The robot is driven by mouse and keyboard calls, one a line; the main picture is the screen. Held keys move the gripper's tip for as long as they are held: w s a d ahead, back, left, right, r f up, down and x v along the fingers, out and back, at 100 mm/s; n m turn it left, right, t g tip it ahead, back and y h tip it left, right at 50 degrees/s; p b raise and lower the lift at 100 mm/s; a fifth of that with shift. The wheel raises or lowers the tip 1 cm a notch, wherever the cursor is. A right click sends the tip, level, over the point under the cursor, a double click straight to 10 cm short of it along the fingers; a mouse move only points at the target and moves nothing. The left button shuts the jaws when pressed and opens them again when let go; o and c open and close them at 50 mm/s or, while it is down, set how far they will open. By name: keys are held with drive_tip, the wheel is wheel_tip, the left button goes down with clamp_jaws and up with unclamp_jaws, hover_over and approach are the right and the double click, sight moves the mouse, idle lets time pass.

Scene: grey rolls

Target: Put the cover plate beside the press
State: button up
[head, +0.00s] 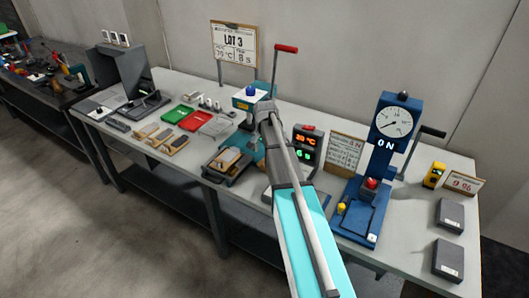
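No object can be named the cover plate with certainty. Candidates are small flat pieces with tan tops (160,137) at left centre and two dark grey flat blocks (450,215) at the right end of the workbench. A blue press (377,165) with a round dial, "0 N" marking and side lever stands right of centre. A teal press-like device (250,99) with a red-handled lever (285,48) stands at the back, partly hidden by my arm. My arm reaches from the bottom centre over the bench. My gripper cannot be made out; the arm hides that area.
Red (196,121) and green (178,114) trays lie left of the teal device. A dark fixture (228,166) sits in front. A display box (305,146) stands between the presses. A yellow device (434,175) is at right. The bench's front right has some bare surface.

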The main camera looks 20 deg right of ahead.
wheel_tip(320, 180, up, 7)
drive_tip(key=p, duration=0.6)
idle(0.9)
drive_tip(key=s+a+n, duration=1)
drive_tip(key=s+a, duration=0.7)
drive_tip(key=s, duration=0.4)
drive_tip(key=shift+s+a+n, duration=0.2)
drive_tip(key=shift+a+n, duration=0.2)
drive_tip(key=c, duration=0.4)
drive_tip(key=shift+a, duration=0.1)
